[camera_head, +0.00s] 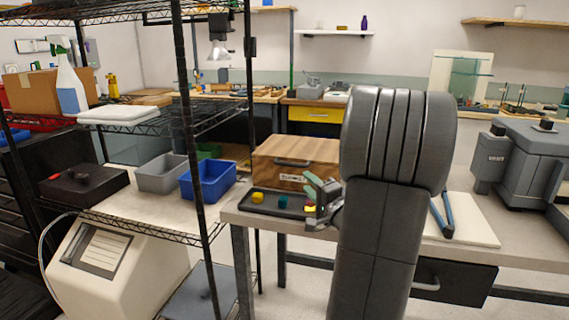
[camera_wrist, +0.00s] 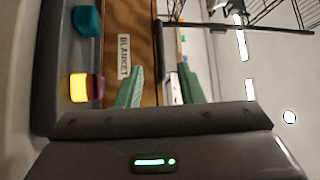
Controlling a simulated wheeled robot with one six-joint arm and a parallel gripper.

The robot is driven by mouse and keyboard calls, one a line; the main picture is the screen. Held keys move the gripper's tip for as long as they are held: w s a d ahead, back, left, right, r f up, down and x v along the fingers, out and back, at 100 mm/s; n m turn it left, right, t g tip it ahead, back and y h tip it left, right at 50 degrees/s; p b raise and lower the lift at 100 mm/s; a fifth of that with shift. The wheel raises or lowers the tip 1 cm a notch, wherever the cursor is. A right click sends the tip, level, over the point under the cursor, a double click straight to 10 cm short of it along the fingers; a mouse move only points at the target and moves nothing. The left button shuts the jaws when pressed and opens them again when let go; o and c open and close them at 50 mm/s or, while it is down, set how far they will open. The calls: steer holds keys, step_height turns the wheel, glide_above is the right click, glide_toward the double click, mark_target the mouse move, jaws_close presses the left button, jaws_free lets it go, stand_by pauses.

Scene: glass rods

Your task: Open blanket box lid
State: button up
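The blanket box (camera_head: 270,177) is a wooden box on the left end of the workbench. Its lid (camera_head: 300,146) looks closed, and a grey bar handle (camera_head: 291,163) runs along its front. In the wrist view, the box front (camera_wrist: 145,25) shows a white label reading BLANKET (camera_wrist: 124,55). My gripper (camera_head: 322,190) is in front of the box's right front side, with its green fingers pointing toward it. In the wrist view, my gripper (camera_wrist: 160,85) has its two fingers apart, with a dark edge of the box showing between them. Whether they touch it I cannot tell.
A dark tray (camera_head: 240,203) with small coloured blocks lies before the box. A black wire rack (camera_head: 190,130) with blue and grey bins stands left. A white board with a blue tool (camera_head: 441,215) and grey machine (camera_head: 525,165) are to the right.

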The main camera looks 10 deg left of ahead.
mark_target(288, 164)
steer(key=p+x, duration=0.1)
steer(key=x, duration=1.1)
steer(key=shift+a, duration=0.15)
jaws_close()
